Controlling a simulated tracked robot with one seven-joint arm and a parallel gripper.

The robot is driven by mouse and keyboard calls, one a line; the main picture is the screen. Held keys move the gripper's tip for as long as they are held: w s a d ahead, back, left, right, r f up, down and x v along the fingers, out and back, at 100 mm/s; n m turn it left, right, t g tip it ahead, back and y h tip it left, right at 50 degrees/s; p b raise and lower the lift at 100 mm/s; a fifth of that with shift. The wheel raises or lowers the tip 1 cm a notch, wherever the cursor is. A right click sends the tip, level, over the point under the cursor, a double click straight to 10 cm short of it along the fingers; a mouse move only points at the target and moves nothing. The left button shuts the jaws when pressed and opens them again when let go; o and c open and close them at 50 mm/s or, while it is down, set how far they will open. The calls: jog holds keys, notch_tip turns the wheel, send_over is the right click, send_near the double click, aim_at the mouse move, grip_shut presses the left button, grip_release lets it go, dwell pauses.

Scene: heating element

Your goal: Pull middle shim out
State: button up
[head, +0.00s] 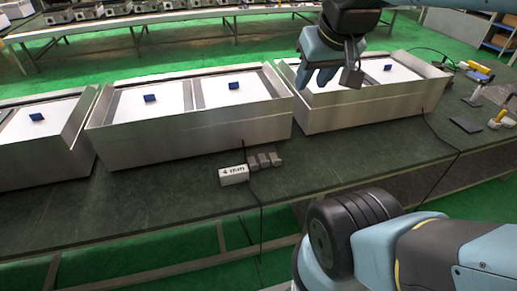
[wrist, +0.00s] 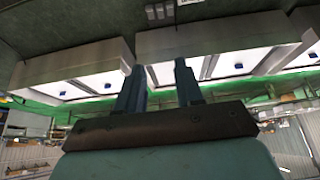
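Three metal boxes with white panels stand in a row on the dark table: a left box (head: 40,150), a middle box (head: 195,135) and a right box (head: 370,110). Small blue tabs stand on the panels, two of them in the middle box (head: 150,98) (head: 234,86). A narrow strip (head: 193,95) separates that box's panels. I cannot tell for sure which part is the middle shim. My gripper (head: 316,80) hangs over the left part of the right box. In the wrist view its two fingers (wrist: 158,85) are apart with nothing between them.
A white block marked "4 mm" (head: 233,175) and several small grey blocks (head: 264,160) lie in front of the middle box. Tools (head: 476,78) and a dark flat plate (head: 466,124) lie at the right. The front table strip is mostly clear.

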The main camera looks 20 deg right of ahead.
jog(key=n+g, duration=0.6)
jog(key=n, duration=1.2)
send_over(263, 158)
jog(key=s, duration=0.5)
notch_tip(263, 158, down, 38)
notch_tip(263, 158, down, 13)
jog(key=shift+a+r, duration=0.1)
grip_shut()
